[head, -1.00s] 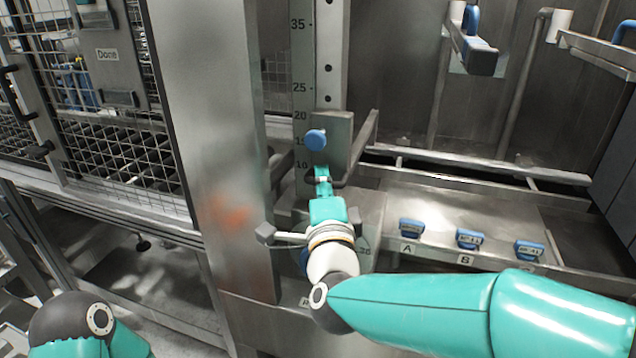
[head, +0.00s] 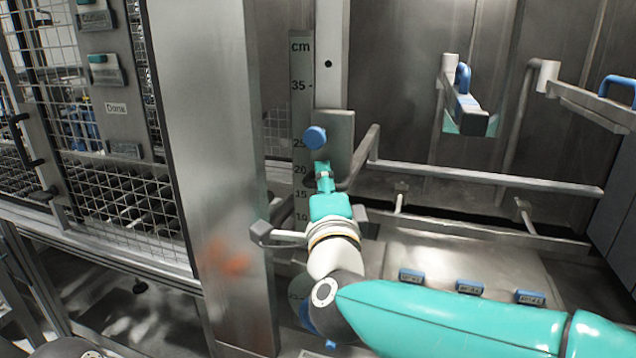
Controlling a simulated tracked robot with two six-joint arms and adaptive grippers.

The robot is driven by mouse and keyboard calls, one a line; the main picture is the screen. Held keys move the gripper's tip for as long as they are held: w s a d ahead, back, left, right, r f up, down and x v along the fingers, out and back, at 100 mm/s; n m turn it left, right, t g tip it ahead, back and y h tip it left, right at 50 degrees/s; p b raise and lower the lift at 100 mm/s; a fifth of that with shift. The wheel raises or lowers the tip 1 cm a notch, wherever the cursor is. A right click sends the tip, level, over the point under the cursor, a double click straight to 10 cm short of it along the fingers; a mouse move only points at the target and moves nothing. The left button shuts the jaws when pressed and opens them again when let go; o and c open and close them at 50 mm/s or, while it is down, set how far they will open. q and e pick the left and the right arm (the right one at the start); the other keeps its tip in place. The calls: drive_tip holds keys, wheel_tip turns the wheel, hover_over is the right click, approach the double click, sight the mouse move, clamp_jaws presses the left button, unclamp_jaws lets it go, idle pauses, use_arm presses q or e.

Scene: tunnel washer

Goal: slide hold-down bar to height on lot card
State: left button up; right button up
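The hold-down bar (head: 480,178) is a grey metal rail frame joined to a sliding plate (head: 340,130) with a blue knob (head: 315,138). The plate sits on an upright post beside a cm scale (head: 301,75); the knob is level with a little above the 25 mark. My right gripper (head: 323,172) is just below the knob, its narrow fingers closed at the dark handle under the plate; the exact contact is small. My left gripper is out of view. I cannot make out a lot card for certain.
Several small blue tags (head: 470,287) lie on the metal ledge below the bar. A blue-handled arm (head: 466,105) hangs at the back wall. A broad steel column (head: 210,170) and a mesh guard (head: 130,200) stand to the left.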

drive_tip(key=shift+f, duration=0.1)
drive_tip(key=shift+s, duration=0.25)
drive_tip(key=a+v, duration=0.1)
drive_tip(key=v, duration=1)
drive_tip(key=shift+s+d, duration=0.25)
drive_tip(key=shift+d, duration=0.2)
